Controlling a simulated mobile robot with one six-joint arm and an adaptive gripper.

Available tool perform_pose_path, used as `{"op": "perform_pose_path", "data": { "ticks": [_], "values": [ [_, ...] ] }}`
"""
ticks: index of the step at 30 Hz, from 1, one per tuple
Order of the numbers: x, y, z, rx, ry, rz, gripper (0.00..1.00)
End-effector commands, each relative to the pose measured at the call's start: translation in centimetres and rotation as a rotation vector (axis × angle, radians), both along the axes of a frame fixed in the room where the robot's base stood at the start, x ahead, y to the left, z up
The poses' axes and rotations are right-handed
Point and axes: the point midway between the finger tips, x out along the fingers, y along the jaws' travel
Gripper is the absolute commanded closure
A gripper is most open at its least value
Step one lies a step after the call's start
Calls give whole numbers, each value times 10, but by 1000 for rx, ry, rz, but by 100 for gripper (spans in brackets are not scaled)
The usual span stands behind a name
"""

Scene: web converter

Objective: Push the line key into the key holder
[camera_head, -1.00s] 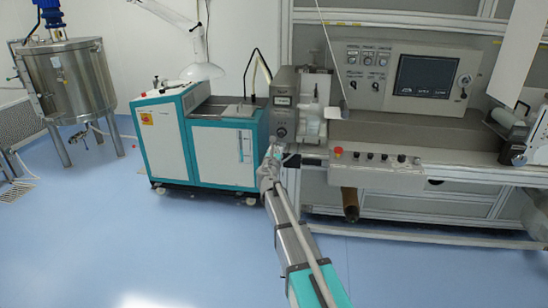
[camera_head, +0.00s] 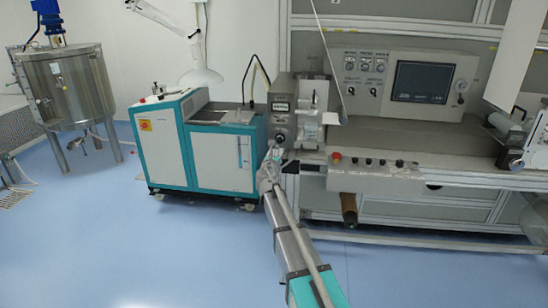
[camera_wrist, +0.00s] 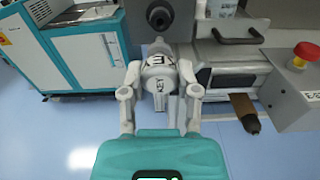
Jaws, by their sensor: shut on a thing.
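My gripper (camera_wrist: 160,72) is shut on a round, pale tag-like piece with dark letters, which I take to be the line key (camera_wrist: 159,60). The wrist view shows it between the fingertips, its lower part hanging between the fingers. Just beyond it, a dark round socket, likely the key holder (camera_wrist: 159,18), sits on the grey machine face. A gap seems to show between key and socket. In the head view my gripper (camera_head: 272,160) is just below the round fitting (camera_head: 280,137) on the grey box; the key is too small to make out there.
A teal and white cabinet (camera_head: 222,155) stands close left of my gripper. The control ledge with buttons (camera_head: 375,172) and a red stop button (camera_wrist: 306,51) lies to the right. A brown roll (camera_head: 348,208) sticks out below. Blue floor is open in front.

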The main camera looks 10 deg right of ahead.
Motion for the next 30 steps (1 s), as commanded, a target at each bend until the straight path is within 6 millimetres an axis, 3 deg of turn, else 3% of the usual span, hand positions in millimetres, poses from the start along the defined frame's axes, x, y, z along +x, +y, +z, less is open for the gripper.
{"op": "perform_pose_path", "data": {
  "ticks": [12, 30],
  "values": [
    [27, -10, 0, 0, 0, -1, 100],
    [32, -12, 0, 0, 0, -1, 100]
  ]
}}
